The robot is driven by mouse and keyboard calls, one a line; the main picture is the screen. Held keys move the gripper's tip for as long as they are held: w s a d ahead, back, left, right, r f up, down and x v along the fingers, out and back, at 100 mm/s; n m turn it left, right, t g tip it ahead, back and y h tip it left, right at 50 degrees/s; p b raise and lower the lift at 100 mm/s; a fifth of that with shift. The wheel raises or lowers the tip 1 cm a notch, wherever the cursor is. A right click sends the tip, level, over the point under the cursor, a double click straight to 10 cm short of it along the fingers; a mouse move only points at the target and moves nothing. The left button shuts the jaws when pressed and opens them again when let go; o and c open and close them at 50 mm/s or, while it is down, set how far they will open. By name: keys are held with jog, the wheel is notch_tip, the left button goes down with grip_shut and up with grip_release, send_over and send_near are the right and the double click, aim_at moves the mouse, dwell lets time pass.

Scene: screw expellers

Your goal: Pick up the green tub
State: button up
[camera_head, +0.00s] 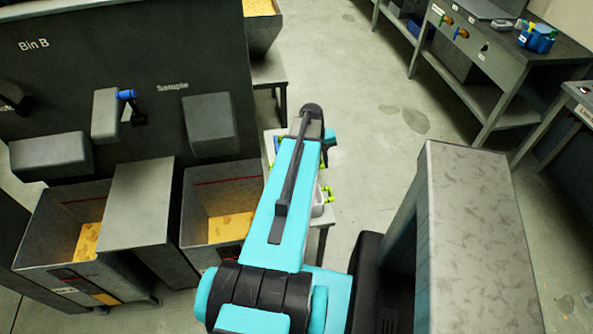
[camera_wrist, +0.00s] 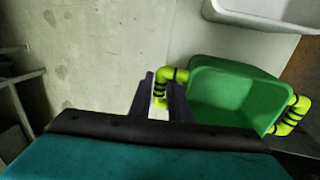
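The green tub (camera_wrist: 232,95) is at the right of the wrist view, open at the top and empty as far as I see. It has yellow-green handles with black bands at its left (camera_wrist: 178,74) and right (camera_wrist: 292,116). The two dark fingers of my gripper (camera_wrist: 163,92) are at the left handle, with its downward part between them. Whether they press on it is not clear. In the head view my arm hides most of the tub and the fingers.
A pale grey tub (camera_wrist: 265,14) lies beyond the green tub. In the head view, bins with yellow contents (camera_head: 222,205) stand left, and a grey block-like cabinet (camera_head: 480,230) stands right. A workbench (camera_head: 510,62) is at the back right. Open floor (camera_head: 375,120) lies between.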

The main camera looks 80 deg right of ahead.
grip_shut()
jog(key=shift+r, duration=0.2)
dwell(0.3)
jog(key=shift+r+b, duration=1.4)
jog(key=shift+r, duration=3.4)
